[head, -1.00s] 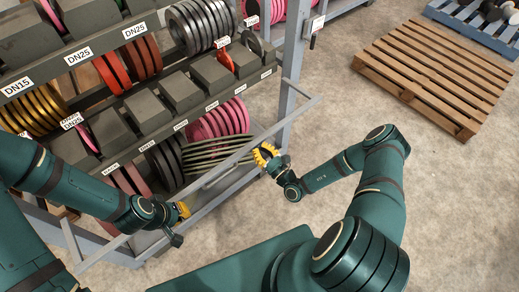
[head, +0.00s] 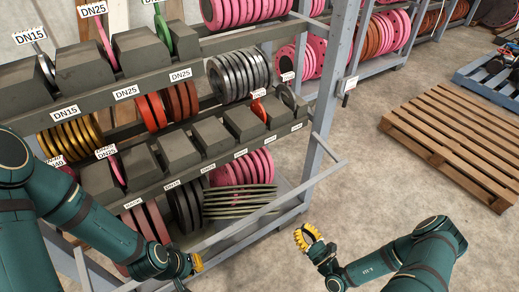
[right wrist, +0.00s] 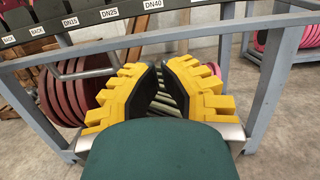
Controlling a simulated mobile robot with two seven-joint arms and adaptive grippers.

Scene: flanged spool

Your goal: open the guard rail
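The guard rail (head: 262,211) is a grey bar slanting across the front of the rack's lower level. Its right end meets a short side arm near the grey post. In the right wrist view the rail (right wrist: 225,29) crosses the top, beyond the fingertips. My right gripper (head: 306,237), yellow-toothed, is in front of the rail on the right, apart from it. In the right wrist view its fingertips (right wrist: 160,64) come together with nothing held. My left gripper (head: 196,262) is by the rail's lower left part; its fingers are small and partly hidden, so contact is unclear.
The rack (head: 150,110) holds coloured flanges and labelled grey blocks. Tilted green flanges (head: 240,202) lie behind the rail. A wooden pallet (head: 455,140) lies on the floor to the right. Floor between pallet and rack is clear.

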